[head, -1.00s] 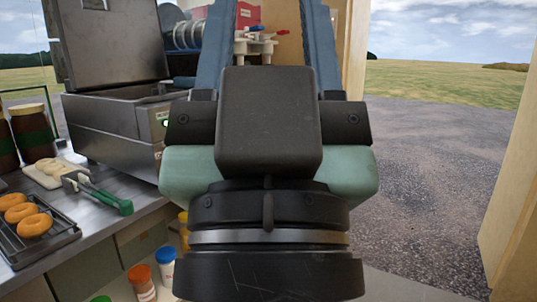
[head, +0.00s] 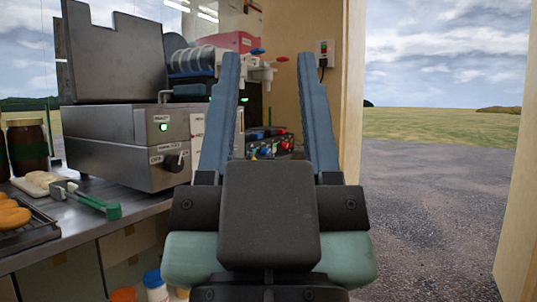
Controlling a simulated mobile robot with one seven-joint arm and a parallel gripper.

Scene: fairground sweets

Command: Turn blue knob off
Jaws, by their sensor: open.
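Small blue and red knobs show between my gripper's fingers, on the front of a dark unit on the counter. A blue knob (head: 264,151) sits low there, left of a red knob (head: 285,145). They are small, and I cannot tell how the blue knob is turned. My gripper (head: 268,57) is open and empty, its two blue-grey fingers pointing forward and up. The knobs appear beyond the fingers, and I see no contact. The left finger and the palm hide part of the unit.
A steel fryer (head: 125,145) with a black dial (head: 174,162) and a green light stands left. Beyond the fingers are a dispenser with blue (head: 257,51) and red (head: 281,59) handles. Green-handled tongs (head: 95,203) lie on the counter (head: 140,205). Open ground lies right, past a wooden post.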

